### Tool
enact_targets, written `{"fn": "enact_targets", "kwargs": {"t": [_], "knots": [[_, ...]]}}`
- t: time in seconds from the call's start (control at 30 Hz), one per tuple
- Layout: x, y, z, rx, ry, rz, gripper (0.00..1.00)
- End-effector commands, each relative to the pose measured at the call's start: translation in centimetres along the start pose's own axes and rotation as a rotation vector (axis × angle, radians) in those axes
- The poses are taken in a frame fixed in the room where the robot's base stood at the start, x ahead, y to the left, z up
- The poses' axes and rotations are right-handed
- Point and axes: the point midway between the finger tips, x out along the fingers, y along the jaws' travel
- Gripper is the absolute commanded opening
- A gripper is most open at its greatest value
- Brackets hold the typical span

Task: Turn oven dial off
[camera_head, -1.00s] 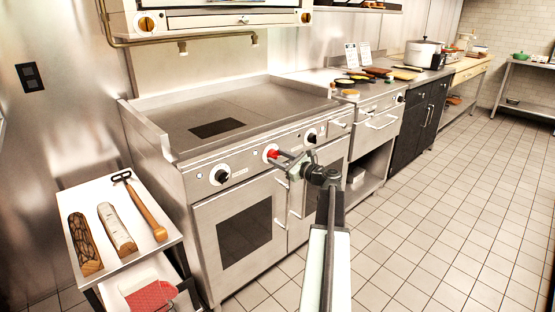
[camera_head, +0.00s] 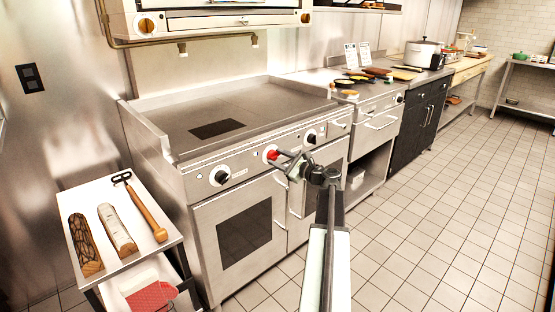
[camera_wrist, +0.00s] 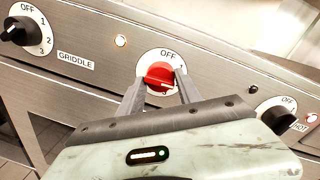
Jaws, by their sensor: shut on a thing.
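The red oven dial (camera_head: 271,155) sits on the front panel of the steel range, between two black dials. In the wrist view the red dial (camera_wrist: 160,76) is on a white plate marked OFF at its top and numbers at its right. My gripper (camera_wrist: 159,83) has one finger on each side of the red knob and is shut on it. It also shows in the head view (camera_head: 281,159), reaching to the panel from the front right. Which mark the knob points to is hard to tell.
A black dial marked GRIDDLE (camera_wrist: 18,33) is left of the red one. Another black dial (camera_wrist: 278,118) is on the right. Oven doors with a handle (camera_head: 280,210) are below. A white cart (camera_head: 135,238) with tools stands at left. The tiled floor at right is clear.

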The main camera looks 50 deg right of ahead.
Motion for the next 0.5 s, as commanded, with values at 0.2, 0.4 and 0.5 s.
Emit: {"fn": "enact_targets", "kwargs": {"t": [0.2,0.4,0.5], "knots": [[0.13,-0.27,0.25,-0.198,0.015,-0.001,0.01],[0.14,-0.29,0.28,-0.389,0.033,0.003,0.01],[0.15,-0.3,0.31,-0.483,0.04,0.005,0.01]]}}
